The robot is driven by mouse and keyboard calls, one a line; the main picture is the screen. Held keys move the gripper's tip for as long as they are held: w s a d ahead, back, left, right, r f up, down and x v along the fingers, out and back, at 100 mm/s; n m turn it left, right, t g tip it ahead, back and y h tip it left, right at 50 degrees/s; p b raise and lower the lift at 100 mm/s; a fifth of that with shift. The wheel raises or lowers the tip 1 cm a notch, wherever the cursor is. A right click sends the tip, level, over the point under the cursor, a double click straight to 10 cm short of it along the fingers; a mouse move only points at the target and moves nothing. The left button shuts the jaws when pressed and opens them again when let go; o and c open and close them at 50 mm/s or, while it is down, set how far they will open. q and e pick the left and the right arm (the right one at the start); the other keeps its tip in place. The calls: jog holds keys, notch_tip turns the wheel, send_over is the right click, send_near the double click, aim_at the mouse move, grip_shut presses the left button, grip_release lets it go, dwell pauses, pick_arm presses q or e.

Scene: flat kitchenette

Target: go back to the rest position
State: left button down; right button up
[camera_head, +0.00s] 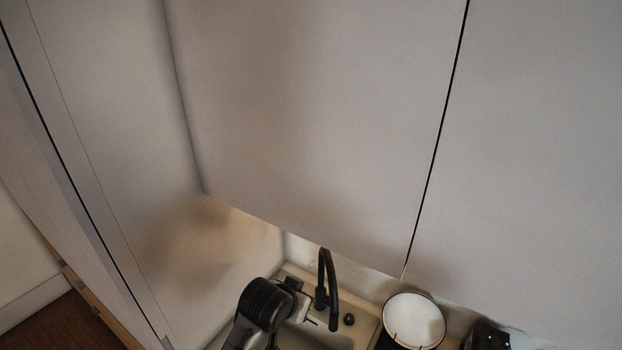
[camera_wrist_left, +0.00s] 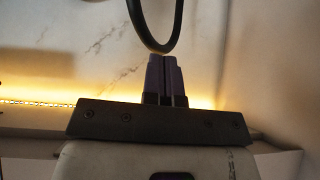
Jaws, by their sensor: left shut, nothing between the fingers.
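My left gripper (camera_head: 312,318) is low in the head view, over the sink area, beside the black tap (camera_head: 323,285). My dark wrist partly hides it there. In the left wrist view my left gripper (camera_wrist_left: 166,62) has its two fingers together with nothing between them. The black curved tap (camera_wrist_left: 178,32) shows just beyond the fingertips; I cannot tell whether they touch it. My right gripper is not in either view.
Large pale wall cabinets (camera_head: 310,110) fill most of the head view, above the sink (camera_head: 345,341). A white round dish with a dark rim (camera_head: 413,320) lies right of the sink. A black object (camera_head: 487,338) is at the lower right, cut off.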

pick_arm(q)
jog(key=s+a+r+t, duration=0.2)
jog(key=s+a+r, duration=0.2)
jog(key=r, duration=0.1)
jog(key=s+a+f+n+y, duration=0.2)
jog(key=s+a+f, duration=0.1)
jog(key=s+a, duration=0.6)
jog(key=s+a+f+g, duration=0.2)
jog(key=s+f, duration=0.4)
jog(key=s, duration=0.3)
jog(key=s+a+f+n+g+y, duration=0.1)
jog(key=s+f+g, duration=0.1)
jog(key=s+f, duration=0.4)
jog(key=s+a+f+g, duration=0.1)
jog(key=s+f, duration=0.5)
jog(key=s, duration=0.7)
jog(key=shift+a+f+n+g+y, duration=0.3)
jog(key=shift+a+f+n+g, duration=0.1)
jog(key=shift+a, duration=0.4)
jog(key=shift+w, duration=0.1)
